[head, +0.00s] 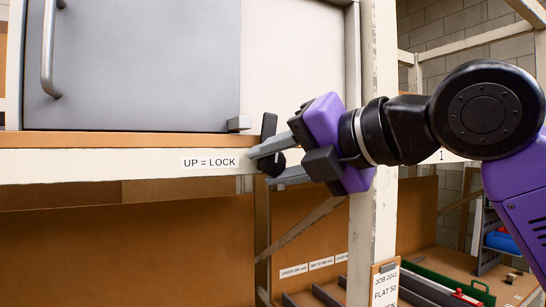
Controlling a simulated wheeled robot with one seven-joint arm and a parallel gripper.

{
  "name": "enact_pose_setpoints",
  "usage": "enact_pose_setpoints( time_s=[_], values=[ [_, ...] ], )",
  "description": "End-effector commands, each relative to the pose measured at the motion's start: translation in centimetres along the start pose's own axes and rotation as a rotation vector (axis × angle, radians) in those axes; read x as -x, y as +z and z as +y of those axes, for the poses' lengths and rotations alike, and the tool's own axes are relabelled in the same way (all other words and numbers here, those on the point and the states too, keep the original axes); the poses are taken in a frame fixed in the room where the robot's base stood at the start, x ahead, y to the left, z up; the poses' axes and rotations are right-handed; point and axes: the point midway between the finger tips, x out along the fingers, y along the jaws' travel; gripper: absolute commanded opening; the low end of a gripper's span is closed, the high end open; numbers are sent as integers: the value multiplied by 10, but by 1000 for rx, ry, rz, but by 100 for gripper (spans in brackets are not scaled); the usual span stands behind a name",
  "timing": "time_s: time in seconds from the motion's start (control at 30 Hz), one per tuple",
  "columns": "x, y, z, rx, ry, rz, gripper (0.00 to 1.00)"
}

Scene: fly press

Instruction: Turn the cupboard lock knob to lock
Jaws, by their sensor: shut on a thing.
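The cupboard has a grey door (140,65) with a tall bar handle (48,50) at its left. The door looks closed. A small grey block (238,124) sits at the door's lower right corner. The black lock knob (269,126) is at the right end of the white rail, its visible lever pointing nearly straight up. A label (209,162) left of it reads "UP = LOCK". My gripper (266,162) reaches in from the right, its grey fingers shut on the knob. The fingers hide part of the knob.
A white upright post (375,220) stands just behind my gripper. Below the rail is an open bay with a brown back panel (130,250). A clipboard (385,284) hangs low on the post. A green tray (447,284) lies on the shelf at lower right.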

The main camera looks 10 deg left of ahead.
Motion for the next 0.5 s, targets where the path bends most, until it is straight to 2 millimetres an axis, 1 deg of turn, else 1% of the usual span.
enact_pose_setpoints(
  time_s=[0.2, 0.5],
  values=[
    [0, 0, -2, 89, -43, 2, 0],
    [0, -1, -2, 134, -61, 2, 0]
  ],
)
